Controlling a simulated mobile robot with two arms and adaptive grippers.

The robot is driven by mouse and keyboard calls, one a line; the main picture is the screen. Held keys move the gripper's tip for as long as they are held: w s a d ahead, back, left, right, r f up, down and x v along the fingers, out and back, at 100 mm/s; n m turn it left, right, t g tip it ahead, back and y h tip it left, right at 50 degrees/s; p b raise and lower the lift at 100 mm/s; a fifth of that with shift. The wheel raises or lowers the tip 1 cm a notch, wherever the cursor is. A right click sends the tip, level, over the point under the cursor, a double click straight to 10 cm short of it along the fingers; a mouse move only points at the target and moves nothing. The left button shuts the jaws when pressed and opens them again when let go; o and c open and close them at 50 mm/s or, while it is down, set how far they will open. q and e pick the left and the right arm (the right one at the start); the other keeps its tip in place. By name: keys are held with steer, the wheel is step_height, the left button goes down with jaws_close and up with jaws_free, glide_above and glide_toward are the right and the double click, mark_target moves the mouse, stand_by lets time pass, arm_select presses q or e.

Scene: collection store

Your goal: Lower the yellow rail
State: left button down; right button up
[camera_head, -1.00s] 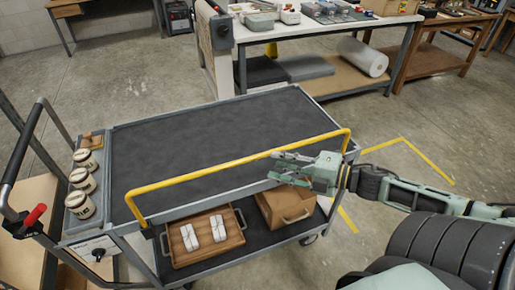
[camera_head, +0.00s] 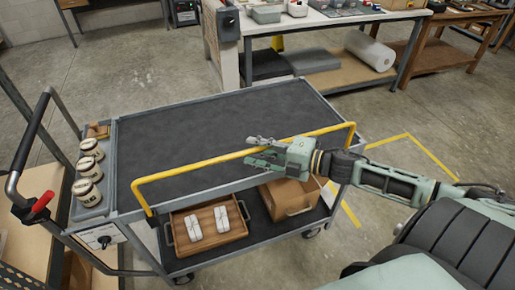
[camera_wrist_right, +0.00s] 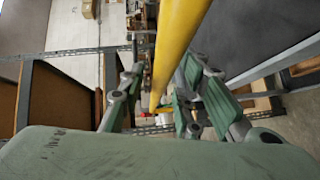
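The yellow rail (camera_head: 205,164) stands raised along the near long side of the cart's dark top shelf (camera_head: 210,130). Its two ends bend down to the cart frame. My right gripper (camera_head: 258,151) is at the rail, right of its middle, with its fingers pointing left. In the right wrist view the rail (camera_wrist_right: 178,45) runs between the two spread fingers (camera_wrist_right: 158,92), and a gap shows on the left side. I cannot tell whether a finger touches it. My left gripper is not in view.
The lower shelf holds a wooden tray (camera_head: 174,236) with white bundles and a brown box (camera_head: 290,197). Several jars (camera_head: 88,170) stand at the cart's left end, beside the push handle (camera_head: 33,140). The top shelf is empty. A workbench (camera_head: 330,18) stands behind.

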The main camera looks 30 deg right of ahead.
jaws_close()
stand_by(0.3)
stand_by(0.4)
